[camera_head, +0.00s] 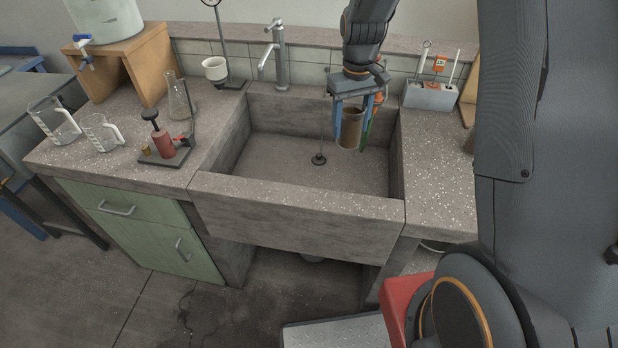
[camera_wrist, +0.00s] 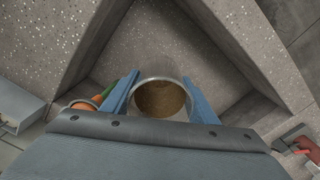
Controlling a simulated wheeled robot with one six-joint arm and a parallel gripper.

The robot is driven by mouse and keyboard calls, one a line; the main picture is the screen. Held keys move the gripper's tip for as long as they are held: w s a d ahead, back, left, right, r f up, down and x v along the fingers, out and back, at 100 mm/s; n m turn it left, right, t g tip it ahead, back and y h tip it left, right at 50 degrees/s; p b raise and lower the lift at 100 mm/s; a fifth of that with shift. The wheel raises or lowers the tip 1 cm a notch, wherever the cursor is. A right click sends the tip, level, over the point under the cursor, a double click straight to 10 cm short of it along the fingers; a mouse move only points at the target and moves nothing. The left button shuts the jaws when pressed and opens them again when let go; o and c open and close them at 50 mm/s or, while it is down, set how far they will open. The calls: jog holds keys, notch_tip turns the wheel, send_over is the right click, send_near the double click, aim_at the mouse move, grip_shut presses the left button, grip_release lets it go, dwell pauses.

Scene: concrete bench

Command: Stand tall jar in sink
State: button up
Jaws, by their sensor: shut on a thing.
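The tall jar (camera_head: 351,129) is a brown cylinder with a pale rim, held upright in my gripper (camera_head: 354,122) at the right side of the sink. In the wrist view the jar (camera_wrist: 161,97) shows its open round mouth and brown inside between the two blue fingers of my gripper (camera_wrist: 160,100). The gripper is shut on it. The stone sink (camera_head: 290,190) is a deep rectangular basin with a drain. The jar is over the basin's right back part. I cannot tell whether its base touches the floor.
A faucet (camera_head: 278,55) stands behind the sink. A grey holder (camera_head: 431,95) with upright items is at the back right. A flask (camera_head: 180,98), a red device (camera_head: 163,143) and beakers (camera_head: 101,132) stand left of the sink. The basin's left and middle are mostly clear.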

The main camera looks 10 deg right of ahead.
jog(key=s+f+n+b, duration=0.1)
jog(key=f+n, duration=0.3)
jog(key=f, duration=0.3)
jog(key=s+f+n, duration=0.1)
jog(key=f+n, duration=0.3)
jog(key=f, duration=0.4)
jog(key=s+f+n+b, duration=0.1)
jog(key=f+n, duration=0.2)
jog(key=f, duration=0.4)
jog(key=shift+s+f+n+b, duration=0.15)
jog(key=shift+f+n+b, duration=0.15)
jog(key=shift+n, duration=0.1)
jog(key=shift+f, duration=0.15)
jog(key=o, duration=1.1)
jog(key=shift+o, duration=0.2)
